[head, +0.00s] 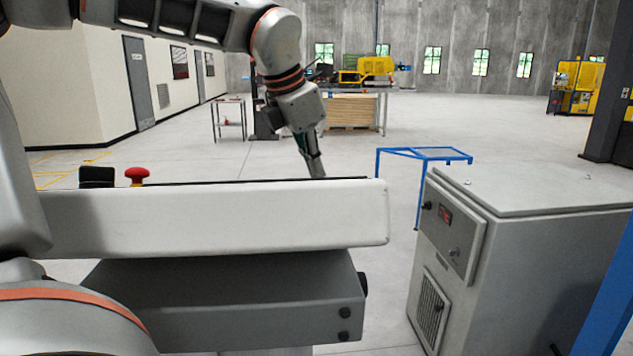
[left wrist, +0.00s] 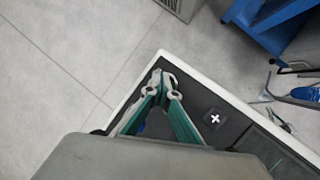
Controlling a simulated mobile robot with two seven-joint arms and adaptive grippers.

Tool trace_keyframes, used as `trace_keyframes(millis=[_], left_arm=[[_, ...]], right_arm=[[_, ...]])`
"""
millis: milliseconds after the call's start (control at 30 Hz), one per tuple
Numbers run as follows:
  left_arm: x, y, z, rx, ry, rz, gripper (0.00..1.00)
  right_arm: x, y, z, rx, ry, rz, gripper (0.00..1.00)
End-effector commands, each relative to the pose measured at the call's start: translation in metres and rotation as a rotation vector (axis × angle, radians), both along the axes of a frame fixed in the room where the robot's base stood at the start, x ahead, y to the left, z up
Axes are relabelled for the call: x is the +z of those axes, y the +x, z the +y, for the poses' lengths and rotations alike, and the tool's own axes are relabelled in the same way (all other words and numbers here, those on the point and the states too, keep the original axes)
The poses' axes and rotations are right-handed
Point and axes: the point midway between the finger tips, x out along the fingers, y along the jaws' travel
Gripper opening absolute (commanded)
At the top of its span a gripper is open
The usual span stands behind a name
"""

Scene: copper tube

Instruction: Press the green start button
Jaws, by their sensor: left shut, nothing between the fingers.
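My left gripper (head: 317,172) points down at the right end of the white console (head: 215,220), its tips at the panel's back edge as seen in the head view. In the left wrist view the left gripper's (left wrist: 158,78) teal fingers are closed together with nothing between them, over the console's dark panel (left wrist: 195,97) near its corner. A pale curved rim (left wrist: 173,79) shows beside the fingertips, partly hidden by them. I cannot make out the green start button; the fingers may cover it. I cannot tell whether the tips touch the panel. My right gripper is not in view.
A red mushroom button (head: 137,175) and a black box (head: 97,177) stand at the console's left. A dark square with a white cross (left wrist: 215,118) sits on the panel. A grey cabinet (head: 520,270) and a blue frame (head: 425,153) stand to the right.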

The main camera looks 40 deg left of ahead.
Motion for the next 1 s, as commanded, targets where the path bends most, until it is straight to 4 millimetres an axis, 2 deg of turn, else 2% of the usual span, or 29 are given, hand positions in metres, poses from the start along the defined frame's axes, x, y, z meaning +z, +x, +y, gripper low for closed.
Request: trace_keyframes(millis=[533,1000], left_arm=[[-0.0080,-0.0021,-0.0020,0.001,-0.001,0.005,0.00],[-0.0026,-0.0010,-0.0005,0.000,-0.002,0.005,0.00]], right_arm=[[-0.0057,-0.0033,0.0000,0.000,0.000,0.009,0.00],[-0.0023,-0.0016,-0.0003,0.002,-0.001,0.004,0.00]])
